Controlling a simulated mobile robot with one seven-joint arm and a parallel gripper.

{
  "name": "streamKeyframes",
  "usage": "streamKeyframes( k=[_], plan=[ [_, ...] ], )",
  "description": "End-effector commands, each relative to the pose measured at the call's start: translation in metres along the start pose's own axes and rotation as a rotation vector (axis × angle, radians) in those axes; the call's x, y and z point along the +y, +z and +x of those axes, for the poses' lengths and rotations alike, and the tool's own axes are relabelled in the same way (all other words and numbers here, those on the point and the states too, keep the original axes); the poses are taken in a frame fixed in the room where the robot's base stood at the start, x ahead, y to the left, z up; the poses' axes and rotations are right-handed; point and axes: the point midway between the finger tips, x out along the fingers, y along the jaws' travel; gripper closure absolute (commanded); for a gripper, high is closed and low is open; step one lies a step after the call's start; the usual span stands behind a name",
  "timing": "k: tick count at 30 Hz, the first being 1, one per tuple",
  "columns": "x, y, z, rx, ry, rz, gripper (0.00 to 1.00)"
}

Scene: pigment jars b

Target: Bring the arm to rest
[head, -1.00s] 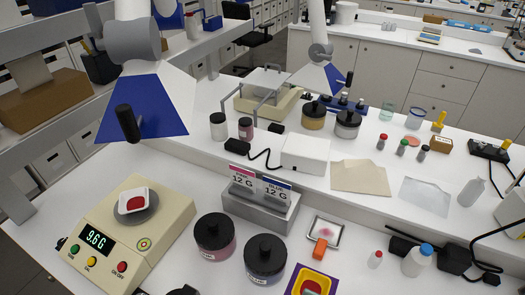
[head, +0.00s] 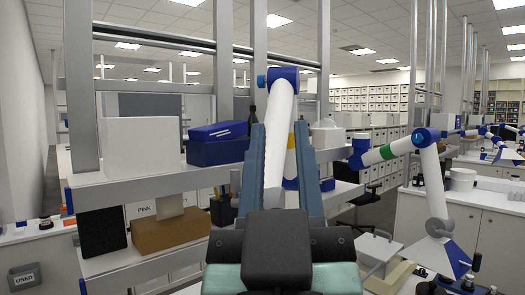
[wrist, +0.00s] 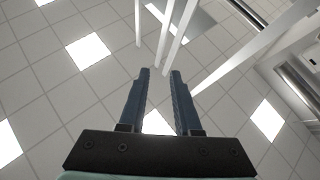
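My gripper (head: 279,124) is raised in front of the head camera, its two blue-grey fingers pointing up. In the wrist view my gripper (wrist: 160,72) has a clear gap between the fingers and nothing in it. The wrist camera looks towards the tiled ceiling with its bright light panels. My gripper hides the lower middle of the head view, and no bench top with jars shows behind it.
A white-and-blue robot arm (head: 281,140) stands behind my fingers, and another (head: 432,180) stands at the right. Shelving at the left holds a white box (head: 140,148), a blue box (head: 217,150) and a brown box (head: 170,232). Metal posts (head: 224,80) rise beyond.

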Motion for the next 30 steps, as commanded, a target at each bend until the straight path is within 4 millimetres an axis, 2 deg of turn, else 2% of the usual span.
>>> streamKeyframes(
  k=[1, 3, 7, 15, 25, 30],
  plan=[
    [-0.004, -0.024, -0.001, 0.064, -0.010, 0.046, 0.68],
    [-0.007, -0.043, -0.003, 0.119, -0.020, 0.090, 0.68],
    [-0.009, -0.056, -0.005, 0.156, -0.026, 0.121, 0.68],
    [-0.009, -0.054, -0.005, 0.152, -0.025, 0.118, 0.68],
    [-0.014, -0.009, -0.040, 0.150, -0.030, 0.123, 0.68],
    [-0.015, -0.005, -0.043, 0.150, -0.031, 0.124, 0.68]
  ],
)
